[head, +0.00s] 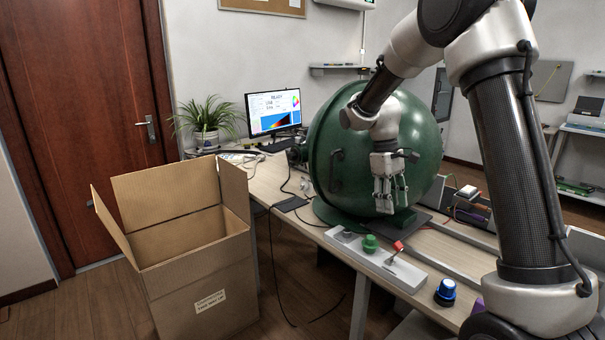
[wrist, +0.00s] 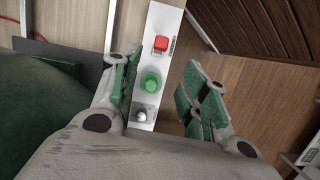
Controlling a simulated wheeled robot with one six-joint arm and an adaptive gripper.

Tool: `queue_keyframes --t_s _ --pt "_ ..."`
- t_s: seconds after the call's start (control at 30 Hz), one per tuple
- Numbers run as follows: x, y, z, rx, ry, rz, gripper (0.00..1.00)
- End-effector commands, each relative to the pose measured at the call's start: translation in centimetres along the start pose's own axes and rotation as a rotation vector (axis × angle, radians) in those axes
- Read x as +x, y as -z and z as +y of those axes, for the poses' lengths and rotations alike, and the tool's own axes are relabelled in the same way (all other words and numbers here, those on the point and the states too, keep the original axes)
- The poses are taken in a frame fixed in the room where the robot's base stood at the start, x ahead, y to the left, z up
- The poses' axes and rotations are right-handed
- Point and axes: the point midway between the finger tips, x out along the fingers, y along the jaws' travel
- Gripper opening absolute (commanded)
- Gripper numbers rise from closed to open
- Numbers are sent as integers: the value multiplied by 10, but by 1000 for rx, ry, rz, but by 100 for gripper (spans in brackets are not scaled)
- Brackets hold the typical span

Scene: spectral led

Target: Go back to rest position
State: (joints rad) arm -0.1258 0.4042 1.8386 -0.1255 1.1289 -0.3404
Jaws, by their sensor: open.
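My gripper (head: 390,195) is open and empty. In the head view it hangs pointing down in front of the large green sphere (head: 340,160), above the desk. In the wrist view its two green-padded fingers (wrist: 158,95) are spread apart. Between and beyond them lies the grey-white control strip (wrist: 165,20) with a red switch (wrist: 161,44), a green button (wrist: 150,83) and a small grey knob (wrist: 145,112). In the head view the same strip shows the green button (head: 370,243) and the red switch (head: 397,247). Nothing is held.
An open cardboard box (head: 195,285) stands on the floor at the left. A monitor (head: 273,110) and a potted plant (head: 208,120) are at the back of the desk. A blue-topped button (head: 445,292) sits near the desk's front edge. A cable hangs to the floor.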

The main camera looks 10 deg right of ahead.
Motion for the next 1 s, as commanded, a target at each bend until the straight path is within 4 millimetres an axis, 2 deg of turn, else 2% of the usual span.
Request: queue_keyframes --t_s 0.07,0.13,0.37,0.5,0.7,0.83,1.0 --pt "17 -9 -9 59 21 -19 45" --pt "21 -29 -21 120 34 -16 45" --pt "-3 -100 -49 281 46 83 45" --pt "-20 -153 -68 378 48 182 45" --pt "-30 -224 -96 484 42 353 45" --pt "-34 -257 -109 514 25 459 45" --pt "-46 -278 -114 536 -4 569 45"
